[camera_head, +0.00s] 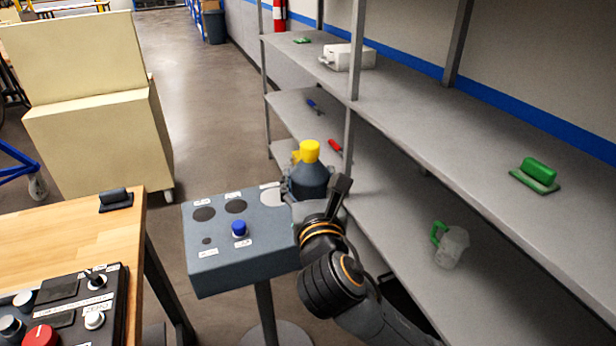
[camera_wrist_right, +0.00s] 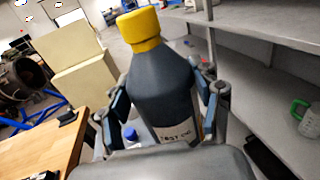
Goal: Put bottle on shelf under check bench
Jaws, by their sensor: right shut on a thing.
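A dark blue-grey bottle with a yellow cap (camera_head: 309,177) stands upright at the right end of the grey stand's top in the head view. My right gripper (camera_wrist_right: 162,97) is shut on the bottle, with a finger on each side of its body; a label shows low on its front. In the head view my right arm hides the bottle's lower part, so I cannot tell whether it touches the stand. The grey metal shelf unit (camera_head: 440,105) runs along the right. My left gripper is not in view.
The grey stand (camera_head: 240,262) has round pads and a blue knob. A clear jug with a green handle (camera_head: 451,246) is on the lower shelf; a green brush (camera_head: 537,172) and a white box (camera_head: 350,57) are on the upper one. A wooden bench (camera_head: 60,235) is at left.

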